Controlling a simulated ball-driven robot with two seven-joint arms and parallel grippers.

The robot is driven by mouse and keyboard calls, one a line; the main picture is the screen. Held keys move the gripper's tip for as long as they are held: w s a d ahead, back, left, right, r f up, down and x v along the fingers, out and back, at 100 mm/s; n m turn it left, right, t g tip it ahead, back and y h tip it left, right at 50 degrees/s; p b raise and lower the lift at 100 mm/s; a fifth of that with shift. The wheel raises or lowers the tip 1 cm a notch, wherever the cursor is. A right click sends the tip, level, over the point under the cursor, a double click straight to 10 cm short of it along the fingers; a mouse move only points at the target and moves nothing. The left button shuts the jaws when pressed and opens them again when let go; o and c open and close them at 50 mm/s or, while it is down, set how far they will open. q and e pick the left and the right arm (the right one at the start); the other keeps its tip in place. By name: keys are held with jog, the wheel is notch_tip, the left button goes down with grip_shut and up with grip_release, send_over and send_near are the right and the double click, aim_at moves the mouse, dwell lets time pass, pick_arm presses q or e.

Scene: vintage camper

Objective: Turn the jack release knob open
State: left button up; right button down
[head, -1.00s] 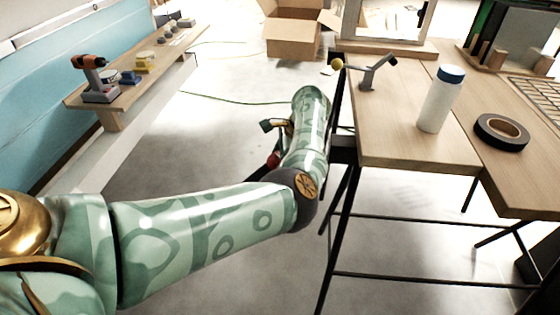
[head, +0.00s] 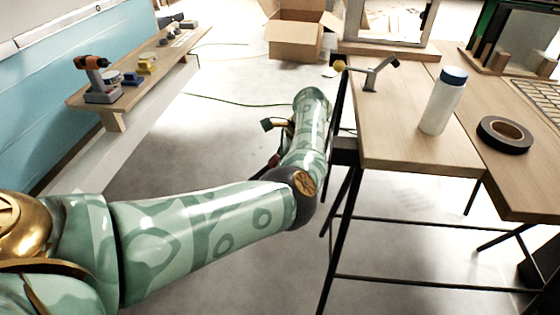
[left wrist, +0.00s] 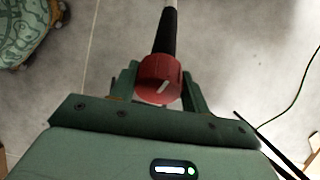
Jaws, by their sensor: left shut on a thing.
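The jack release knob (left wrist: 160,80) is red and round, with a short white line on its face that slants up to the right in the left wrist view. A black grip or rod (left wrist: 166,32) extends beyond it toward the top of the picture. My left gripper (left wrist: 159,72) has its two green fingers on either side of the knob, shut on it. In the head view my left arm reaches forward beside the table, and its forearm hides the knob and most of the gripper. My right gripper is in neither view.
A wooden table (head: 410,147) stands right of my arm, with a white bottle (head: 441,103), black tape roll (head: 504,136) and a metal lever with a yellow ball (head: 372,75). A shelf on the left holds a drill (head: 101,80). A cardboard box (head: 295,40) lies behind on open floor.

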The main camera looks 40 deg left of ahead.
pick_arm(q)
jog(key=shift+f+m+g+b, duration=0.1)
jog(key=shift+m+g+b, duration=0.25)
jog(key=shift+m, duration=0.75)
jog(key=shift+w+m, duration=0.1)
jog(key=shift+m, duration=0.2)
jog(key=m+g+b, duration=0.1)
jog(key=m, duration=0.2)
jog(key=shift+h, duration=0.3)
jog(key=shift+m+g+b, duration=0.4)
jog(key=shift+m+g, duration=0.05)
jog(key=shift+m, duration=0.65)
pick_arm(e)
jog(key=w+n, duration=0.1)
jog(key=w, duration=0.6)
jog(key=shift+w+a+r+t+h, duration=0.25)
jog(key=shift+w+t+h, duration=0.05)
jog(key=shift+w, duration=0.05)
pick_arm(q)
jog(key=o, duration=1)
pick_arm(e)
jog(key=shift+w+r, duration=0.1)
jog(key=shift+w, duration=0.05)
